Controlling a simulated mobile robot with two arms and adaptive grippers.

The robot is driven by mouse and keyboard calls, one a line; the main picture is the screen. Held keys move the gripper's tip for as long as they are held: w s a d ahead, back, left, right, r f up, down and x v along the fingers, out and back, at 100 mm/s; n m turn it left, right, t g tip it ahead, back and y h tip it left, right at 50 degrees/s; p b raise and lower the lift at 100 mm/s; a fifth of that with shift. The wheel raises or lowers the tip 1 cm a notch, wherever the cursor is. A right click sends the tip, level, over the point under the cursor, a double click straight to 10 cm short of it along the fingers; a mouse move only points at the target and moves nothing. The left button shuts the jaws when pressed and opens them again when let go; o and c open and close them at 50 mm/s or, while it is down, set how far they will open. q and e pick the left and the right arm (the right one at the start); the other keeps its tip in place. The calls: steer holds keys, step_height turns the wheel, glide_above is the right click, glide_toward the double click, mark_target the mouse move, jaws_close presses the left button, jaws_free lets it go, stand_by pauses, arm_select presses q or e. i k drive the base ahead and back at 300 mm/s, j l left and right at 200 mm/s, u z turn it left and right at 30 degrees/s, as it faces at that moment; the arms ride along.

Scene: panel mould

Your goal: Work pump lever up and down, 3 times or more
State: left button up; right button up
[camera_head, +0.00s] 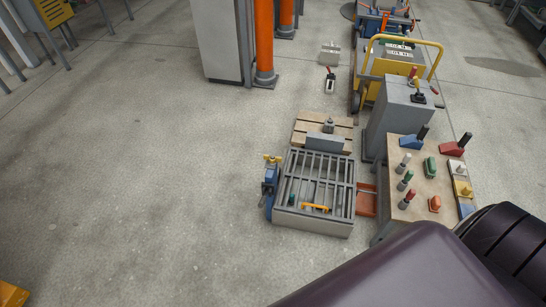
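I cannot tell for sure which part is the pump lever. A small blue device with a yellow top (270,176) stands at the left side of a grey slatted metal frame (318,222) on the floor. Neither of my grippers shows in the view. A large dark rounded shape covers the bottom right corner and hides what lies behind it.
A bench (405,213) at the right holds several coloured handles and blocks. A wooden pallet (342,130) lies behind the frame. A yellow-railed cart (378,66) and orange posts (264,45) stand farther back. The floor at the left is mostly clear.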

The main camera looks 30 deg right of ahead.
mark_target(262, 202)
steer(key=z, duration=0.75)
